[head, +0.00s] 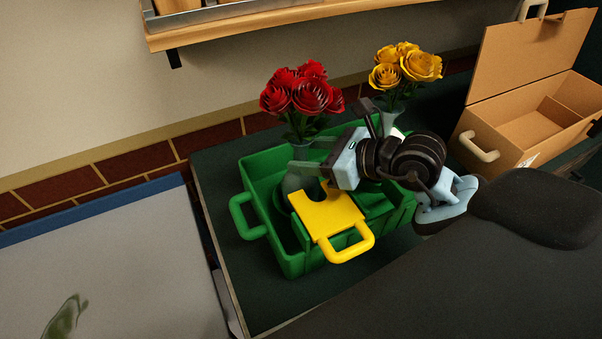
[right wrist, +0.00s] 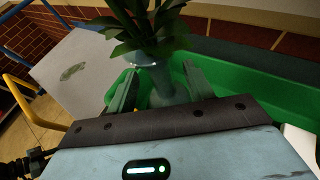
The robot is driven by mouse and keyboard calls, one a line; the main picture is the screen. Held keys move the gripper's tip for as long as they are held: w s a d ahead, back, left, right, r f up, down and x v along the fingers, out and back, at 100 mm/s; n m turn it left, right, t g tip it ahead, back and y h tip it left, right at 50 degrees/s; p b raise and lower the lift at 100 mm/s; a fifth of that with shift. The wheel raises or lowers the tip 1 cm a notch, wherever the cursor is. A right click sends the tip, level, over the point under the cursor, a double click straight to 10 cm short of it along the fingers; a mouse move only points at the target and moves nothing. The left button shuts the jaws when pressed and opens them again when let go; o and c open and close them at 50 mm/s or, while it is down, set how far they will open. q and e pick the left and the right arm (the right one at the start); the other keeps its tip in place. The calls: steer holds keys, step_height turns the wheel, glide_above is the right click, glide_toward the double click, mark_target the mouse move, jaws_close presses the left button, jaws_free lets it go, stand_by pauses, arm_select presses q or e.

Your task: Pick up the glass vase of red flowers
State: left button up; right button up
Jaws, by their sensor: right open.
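The glass vase (head: 297,183) holds red flowers (head: 305,90) and stands upright in the green crate (head: 270,235). In the right wrist view the pale vase (right wrist: 168,88) and dark leaves show, but the red blooms are out of frame. My right gripper (head: 303,154) comes from the right at the vase's upper part. It is open, with one finger on each side of the vase in the right wrist view (right wrist: 160,70). I cannot tell whether either finger touches it. My left gripper is not in view.
A yellow handled piece (head: 325,213) lies across the crate's front. A vase of yellow flowers (head: 408,67) stands behind my right gripper. An open cardboard box (head: 525,110) is at the right. A wooden shelf (head: 240,22) overhangs behind. A grey surface (head: 110,270) lies left.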

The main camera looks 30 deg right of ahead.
steer(key=c, duration=0.4)
jaws_close()
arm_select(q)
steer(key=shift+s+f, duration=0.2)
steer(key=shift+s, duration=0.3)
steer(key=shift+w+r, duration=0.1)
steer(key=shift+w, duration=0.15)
arm_select(e)
steer(key=shift+r, duration=0.1)
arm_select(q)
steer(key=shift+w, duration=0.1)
